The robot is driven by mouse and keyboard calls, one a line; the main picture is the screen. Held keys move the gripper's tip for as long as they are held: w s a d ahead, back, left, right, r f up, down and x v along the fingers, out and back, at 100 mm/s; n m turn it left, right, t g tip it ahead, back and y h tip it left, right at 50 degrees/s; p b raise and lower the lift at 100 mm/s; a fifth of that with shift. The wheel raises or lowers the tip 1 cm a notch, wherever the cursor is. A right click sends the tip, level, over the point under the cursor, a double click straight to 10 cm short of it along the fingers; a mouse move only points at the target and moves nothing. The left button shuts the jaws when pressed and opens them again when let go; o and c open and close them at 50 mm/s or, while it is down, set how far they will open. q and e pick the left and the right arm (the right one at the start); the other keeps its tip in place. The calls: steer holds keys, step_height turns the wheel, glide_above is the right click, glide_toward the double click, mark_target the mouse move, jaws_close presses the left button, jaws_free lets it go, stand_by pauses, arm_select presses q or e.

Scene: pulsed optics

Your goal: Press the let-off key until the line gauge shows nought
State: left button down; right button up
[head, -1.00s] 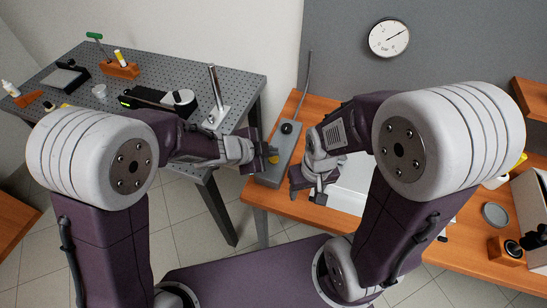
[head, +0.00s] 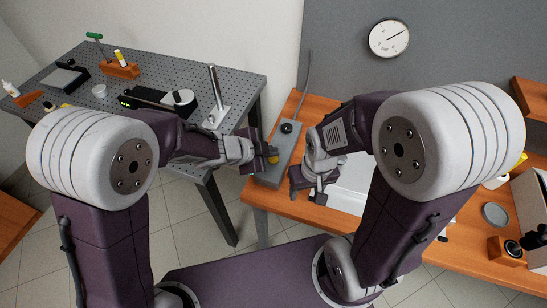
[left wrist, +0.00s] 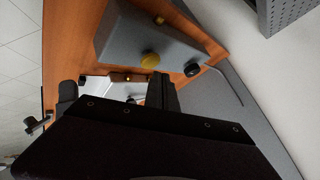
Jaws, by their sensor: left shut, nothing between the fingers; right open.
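A grey control box (head: 284,150) lies on the wooden bench, with a black knob (head: 287,128) and a yellow round button (head: 273,160). The left wrist view shows the box (left wrist: 125,35), the yellow button (left wrist: 150,60) and the black knob (left wrist: 192,69). My left gripper (head: 271,152) is shut and empty beside the yellow button; its fingers (left wrist: 161,82) look close to it, but contact cannot be told. The round white gauge (head: 388,39) hangs on the grey wall, its needle pointing to the upper right, off nought as far as readable. My right gripper (head: 314,193) is open and empty over the bench.
A cable rises from the box along the wall. A perforated metal table (head: 160,75) with tools and a black device stands at left. A grey disc (head: 495,214) and an orange block (head: 506,250) lie on the bench's right side.

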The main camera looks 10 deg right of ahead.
mark_target(271, 160)
arm_select(q)
steer(key=shift+f, duration=0.4)
arm_select(e)
steer(key=shift+f, duration=0.3)
arm_select(q)
steer(key=shift+f+b, duration=0.55)
steer(key=shift+b, duration=0.15)
arm_select(e)
steer(key=shift+f, duration=0.4)
arm_select(q)
steer(key=shift+r, duration=0.1)
arm_select(e)
steer(key=shift+r, duration=0.1)
arm_select(q)
steer(key=shift+r+p, duration=0.85)
steer(key=shift+p, duration=0.2)
arm_select(e)
steer(key=shift+r, duration=0.9)
arm_select(q)
step_height(271, 160, up, 5)
steer(key=p, duration=0.5)
steer(key=shift+r, duration=0.1)
arm_select(e)
step_height(271, 160, up, 5)
steer(key=shift+r, duration=0.15)
